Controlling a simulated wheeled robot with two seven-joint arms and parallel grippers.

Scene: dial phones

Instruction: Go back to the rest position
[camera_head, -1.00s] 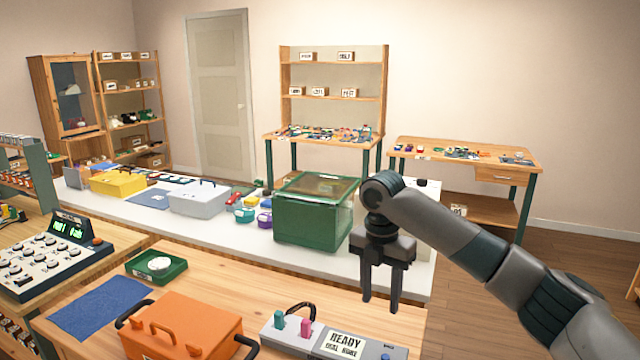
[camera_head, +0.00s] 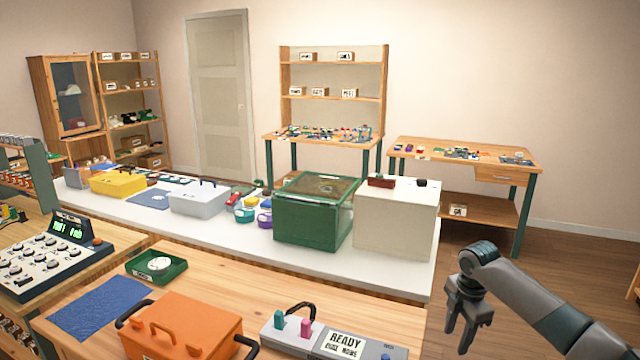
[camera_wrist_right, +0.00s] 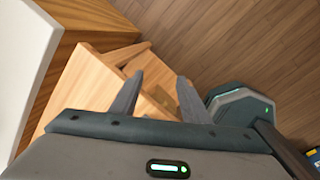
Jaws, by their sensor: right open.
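My right gripper (camera_head: 462,330) hangs at the lower right of the head view, past the right edge of the wooden table (camera_head: 215,262). Its jaws point down, open and empty. In the right wrist view my right gripper (camera_wrist_right: 155,95) shows two fingers apart with nothing between them, over wooden furniture (camera_wrist_right: 95,75) and the floor. My left gripper is in neither view.
On the near table stand an orange case (camera_head: 190,322), a grey device (camera_head: 335,340) labelled READY, a green tray (camera_head: 170,275) and a blue mat (camera_head: 100,305). The white counter (camera_head: 400,277) behind holds a green box (camera_head: 305,222) and a white box (camera_head: 395,222). Floor (camera_head: 575,265) at right is clear.

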